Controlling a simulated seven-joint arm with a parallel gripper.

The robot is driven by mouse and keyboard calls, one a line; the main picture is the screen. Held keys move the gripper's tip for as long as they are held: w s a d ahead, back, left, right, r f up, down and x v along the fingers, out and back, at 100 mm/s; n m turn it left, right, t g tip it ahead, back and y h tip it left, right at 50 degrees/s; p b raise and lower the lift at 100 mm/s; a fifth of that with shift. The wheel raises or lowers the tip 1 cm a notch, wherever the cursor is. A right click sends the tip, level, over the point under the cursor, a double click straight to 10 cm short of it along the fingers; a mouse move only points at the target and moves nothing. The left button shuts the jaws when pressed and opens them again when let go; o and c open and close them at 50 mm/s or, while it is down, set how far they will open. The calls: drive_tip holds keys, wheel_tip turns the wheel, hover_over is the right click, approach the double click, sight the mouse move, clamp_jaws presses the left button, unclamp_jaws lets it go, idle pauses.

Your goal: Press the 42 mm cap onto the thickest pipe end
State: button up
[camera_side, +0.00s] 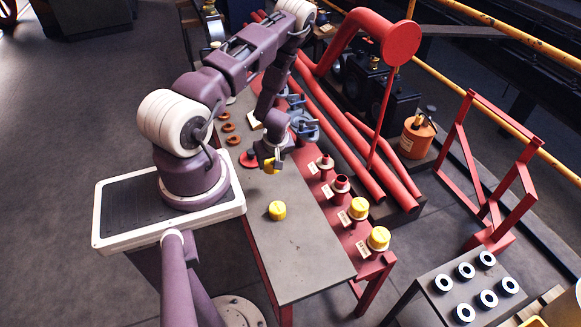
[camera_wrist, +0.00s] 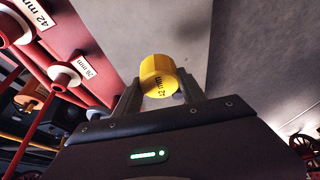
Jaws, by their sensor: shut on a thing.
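My gripper (camera_side: 272,160) is shut on a yellow cap (camera_wrist: 156,76) and holds it above the bench. In the side view the held cap (camera_side: 271,166) is partly hidden by the fingers. A red pipe end labelled 42 mm (camera_wrist: 14,24) is at the top left of the wrist view, uncapped; a smaller uncapped pipe end (camera_wrist: 64,75) is beside it. In the side view, two uncapped pipe ends (camera_side: 341,184) (camera_side: 325,162) stand right of my gripper, apart from the cap.
Two nearer pipe ends carry yellow caps (camera_side: 358,208) (camera_side: 378,238). Another yellow cap (camera_side: 277,210) lies on the grey bench (camera_side: 300,262), whose near part is otherwise clear. Orange rings (camera_side: 228,127) lie on the far part. Large red pipes (camera_side: 340,140) run behind the pipe ends.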

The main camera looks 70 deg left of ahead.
drive_tip(key=w+d+r+m+t, duration=0.15)
drive_tip(key=w+d+m, duration=0.3)
drive_tip(key=w, duration=0.55)
wheel_tip(320, 180, up, 3)
drive_tip(key=m+t+h, duration=0.2)
drive_tip(key=m, duration=0.5)
hover_over(342, 178)
drive_tip(key=shift+f, duration=2.5)
drive_tip(key=shift+f, duration=0.3)
drive_tip(key=shift+f, duration=0.55)
drive_tip(key=shift+f, duration=1.1)
drive_tip(key=shift+f, duration=0.1)
